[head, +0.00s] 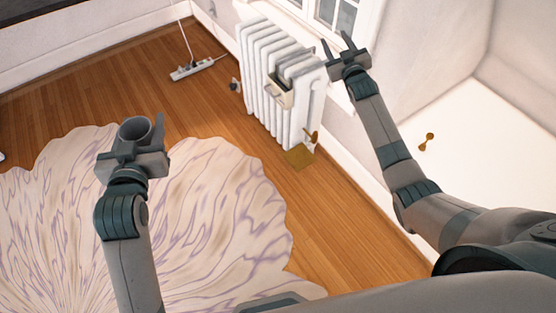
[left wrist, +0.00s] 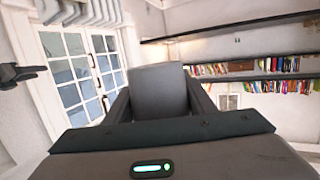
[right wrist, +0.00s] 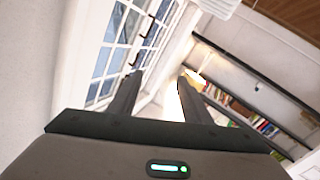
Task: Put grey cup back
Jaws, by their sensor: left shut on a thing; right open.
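The grey cup (head: 135,130) is held in my left gripper (head: 132,146), above the patterned rug at the left of the head view. Its round open rim faces up towards the head camera. In the left wrist view the grey cup (left wrist: 160,90) sits between the two fingers, which close on its sides. My right gripper (head: 346,50) is open and empty, near the window beside the radiator. In the right wrist view its two fingers (right wrist: 155,95) stand apart with nothing between them.
A white radiator (head: 262,70) stands against the wall with a small box-like holder (head: 278,92) on its front. A power strip (head: 192,69) lies on the wooden floor. A pale rug (head: 220,220) covers the floor. Shelves with books (left wrist: 245,68) line a wall.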

